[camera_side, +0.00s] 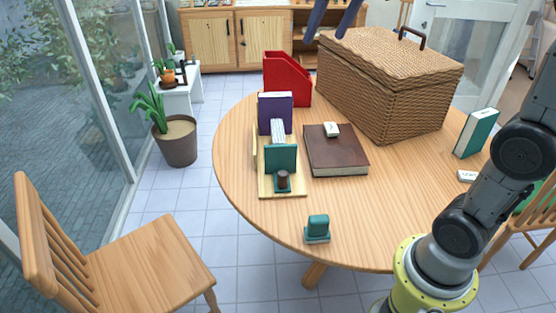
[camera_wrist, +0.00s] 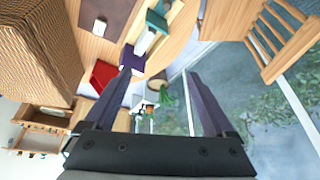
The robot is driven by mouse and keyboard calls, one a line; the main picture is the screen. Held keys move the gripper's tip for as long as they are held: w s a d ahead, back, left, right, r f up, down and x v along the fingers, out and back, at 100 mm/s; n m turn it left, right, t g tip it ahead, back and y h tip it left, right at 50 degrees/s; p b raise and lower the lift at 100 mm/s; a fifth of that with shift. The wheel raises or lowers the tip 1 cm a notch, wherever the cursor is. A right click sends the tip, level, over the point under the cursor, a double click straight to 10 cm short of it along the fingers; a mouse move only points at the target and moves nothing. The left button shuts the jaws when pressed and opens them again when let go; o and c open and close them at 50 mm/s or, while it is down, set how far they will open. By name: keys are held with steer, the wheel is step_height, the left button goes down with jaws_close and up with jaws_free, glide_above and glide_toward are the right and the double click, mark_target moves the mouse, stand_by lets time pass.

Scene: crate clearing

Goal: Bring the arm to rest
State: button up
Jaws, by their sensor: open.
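My gripper (camera_side: 327,36) shows only by its dark blue fingers at the top edge of the side view, high up near the far end of the wicker basket (camera_side: 385,95). In the wrist view my gripper (camera_wrist: 158,73) has its two fingers wide apart with nothing between them. My arm rises from the right of the table and leaves the side view at the upper right.
The round table (camera_side: 235,165) holds a wooden book stand (camera_side: 267,185) with a purple book (camera_side: 275,108), a red file holder (camera_side: 285,80), a brown book (camera_side: 335,155) with a white block on top, a green block (camera_side: 317,228) and a standing green book (camera_side: 478,132).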

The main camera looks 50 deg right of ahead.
steer(key=s+a+f+n+t, duration=0.1)
steer(key=s+a+f, duration=0.2)
steer(key=s, duration=0.4)
steer(key=s+a+f+n, duration=0.1)
steer(key=s+a+f, duration=0.15)
steer(key=s, duration=0.35)
steer(key=s+a+f+n+y, duration=0.1)
steer(key=s+f, duration=0.6)
steer(key=f, duration=0.3)
steer(key=shift+a+f, duration=0.35)
steer(key=shift+f, duration=0.05)
